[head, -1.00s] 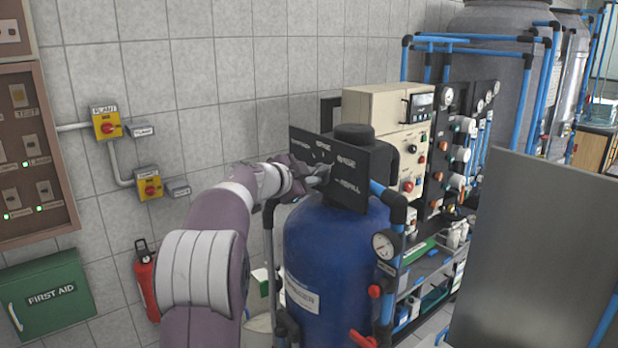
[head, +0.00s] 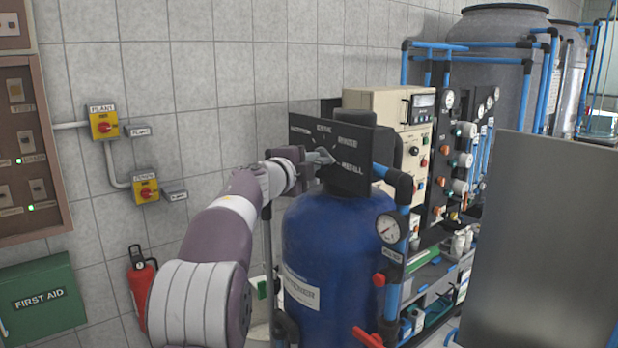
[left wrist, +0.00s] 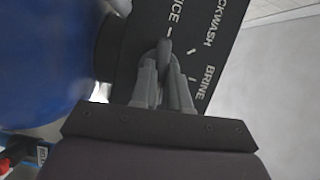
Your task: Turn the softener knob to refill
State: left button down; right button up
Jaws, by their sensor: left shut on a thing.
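The softener is a blue tank (head: 335,250) with a black control panel (head: 352,142) on top, lettered in white with REFILL at its right side. A grey knob (head: 322,157) sits on the panel face. My left gripper (head: 312,160) is at the knob, its arm coming from the lower left. In the left wrist view both fingers (left wrist: 164,86) are shut on the grey knob (left wrist: 165,52), beside the SERVICE, BACKWASH and BRINE lettering. The fingers hide part of the knob, so its exact pointing is hard to tell. My right gripper is not in view.
A pressure gauge (head: 389,228) and blue pipes stand right of the tank. A cream control box (head: 385,105) is behind it. A grey flat panel (head: 545,240) fills the right foreground. Yellow wall switches (head: 104,123) and a red extinguisher (head: 141,280) are at left.

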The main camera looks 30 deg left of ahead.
pick_arm(q)
jog(key=shift+f+m+t+b, duration=0.3)
jog(key=shift+m+b, duration=0.4)
jog(key=shift+b, duration=0.05)
jog(key=c, duration=1.1)
grip_release()
jog(key=shift+d, duration=0.1)
jog(key=shift+s+d+r, duration=0.1)
jog(key=shift+r, duration=0.1)
jog(key=shift+s, duration=0.1)
jog(key=s+b, duration=0.4)
jog(key=s, duration=0.8)
jog(key=shift+s, duration=0.25)
